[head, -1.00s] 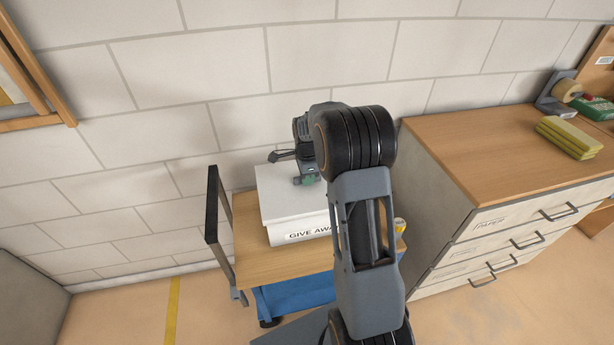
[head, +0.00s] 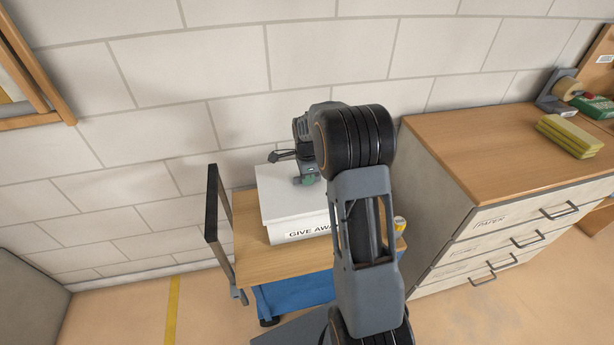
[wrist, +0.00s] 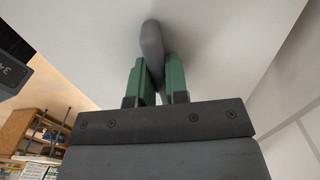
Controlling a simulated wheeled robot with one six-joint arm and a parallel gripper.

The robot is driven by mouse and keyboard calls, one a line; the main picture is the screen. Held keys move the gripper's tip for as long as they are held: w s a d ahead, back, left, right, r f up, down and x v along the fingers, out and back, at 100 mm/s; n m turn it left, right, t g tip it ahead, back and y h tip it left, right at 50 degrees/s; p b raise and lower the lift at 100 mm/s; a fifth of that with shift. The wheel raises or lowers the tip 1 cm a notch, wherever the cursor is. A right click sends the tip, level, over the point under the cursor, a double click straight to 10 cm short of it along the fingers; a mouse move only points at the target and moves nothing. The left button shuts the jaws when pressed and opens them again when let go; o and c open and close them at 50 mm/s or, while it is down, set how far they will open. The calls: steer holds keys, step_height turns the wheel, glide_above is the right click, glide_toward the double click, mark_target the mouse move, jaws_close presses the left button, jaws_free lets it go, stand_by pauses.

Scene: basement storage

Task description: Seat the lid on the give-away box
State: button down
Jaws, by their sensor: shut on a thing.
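The white give-away box (head: 285,232) stands on the wooden top of a cart, its "GIVE AWAY" label facing me. The white lid (head: 284,193) lies over the top of the box in the head view; my arm covers its right part. Whether it sits fully down all round cannot be told. My gripper (head: 308,180) is at the lid's top. In the wrist view my gripper's green fingers (wrist: 156,82) are shut on the lid's grey handle (wrist: 152,45), with the lid's pale surface (wrist: 215,35) filling the upper picture.
The cart top (head: 250,262) has bare wood left and in front of the box. The cart's dark handle (head: 212,202) rises at the left. A yellow can (head: 399,225) stands at the right. A drawer cabinet (head: 480,150) with yellow sponges (head: 568,137) is further right.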

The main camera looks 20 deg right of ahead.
steer(key=c, duration=1.1)
jaws_free()
steer(key=shift+o, duration=0.2)
steer(key=shift+r+p, duration=2.75)
steer(key=shift+r, duration=0.8)
